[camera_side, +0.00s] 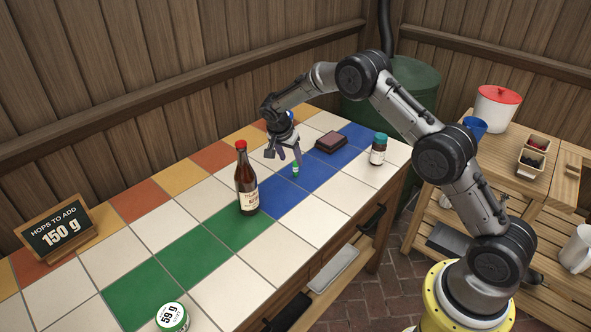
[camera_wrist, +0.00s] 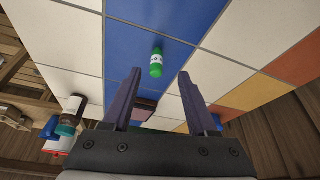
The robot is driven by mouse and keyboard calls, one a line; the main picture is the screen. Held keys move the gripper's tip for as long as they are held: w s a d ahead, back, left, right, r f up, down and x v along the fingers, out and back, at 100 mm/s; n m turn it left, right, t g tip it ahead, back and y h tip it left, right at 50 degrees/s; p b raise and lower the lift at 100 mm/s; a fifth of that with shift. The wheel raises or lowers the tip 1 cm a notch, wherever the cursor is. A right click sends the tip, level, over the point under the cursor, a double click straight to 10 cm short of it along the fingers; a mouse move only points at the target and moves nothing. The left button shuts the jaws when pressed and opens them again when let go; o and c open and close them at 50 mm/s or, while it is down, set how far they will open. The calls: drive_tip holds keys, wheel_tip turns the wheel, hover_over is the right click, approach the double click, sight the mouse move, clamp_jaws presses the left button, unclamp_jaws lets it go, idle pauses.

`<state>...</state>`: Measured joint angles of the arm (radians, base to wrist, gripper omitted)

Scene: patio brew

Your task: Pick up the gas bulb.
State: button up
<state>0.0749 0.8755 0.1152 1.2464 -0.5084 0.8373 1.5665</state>
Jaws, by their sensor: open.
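The gas bulb (camera_side: 295,169) is a small green cylinder with a white band, on a blue tile of the tabletop. It also shows in the wrist view (camera_wrist: 156,64), near the line between the fingertips and a little beyond them. My gripper (camera_side: 284,157) is open and empty, just above and beside the bulb. In the wrist view its two dark fingers (camera_wrist: 160,74) are spread wide. I cannot tell the exact height gap from the fingertips to the bulb.
A brown bottle (camera_side: 246,180) with a red cap stands to the left. A dark red box (camera_side: 331,142) and a teal-lidded jar (camera_side: 378,150) are to the right. A blue item (camera_side: 290,116) shows partly behind my gripper.

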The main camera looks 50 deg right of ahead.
sight(295, 164)
drive_tip(key=shift+s+x, duration=0.2)
drive_tip(key=shift+x, duration=2.9)
drive_tip(key=shift+d, duration=0.2)
clamp_jaws()
drive_tip(key=shift+r, duration=0.1)
